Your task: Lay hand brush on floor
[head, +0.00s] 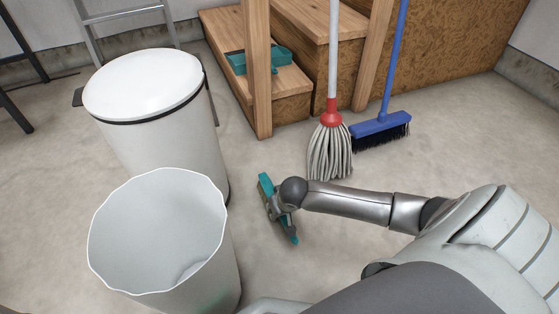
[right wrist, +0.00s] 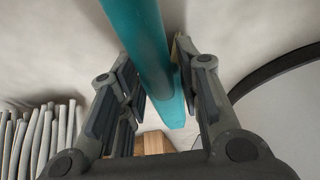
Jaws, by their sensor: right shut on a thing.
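The teal hand brush (head: 266,187) is in my right gripper (head: 277,207) in the head view, above or at the concrete floor (head: 290,275); I cannot tell the exact gap. It is tilted, with one end up-left and the other down-right of the gripper. In the right wrist view the teal handle (right wrist: 145,45) runs between the two fingers of my right gripper (right wrist: 165,85), which is shut on it. The gripper and wrist hide the middle of the brush. My left gripper is not in view.
A white open bin (head: 160,235) and a lidded white bin (head: 150,85) stand left of the brush. A mop (head: 331,150) and a blue broom (head: 380,127) stand behind it. A teal dustpan (head: 262,61) lies on the wooden steps (head: 285,82). Floor around the brush is clear.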

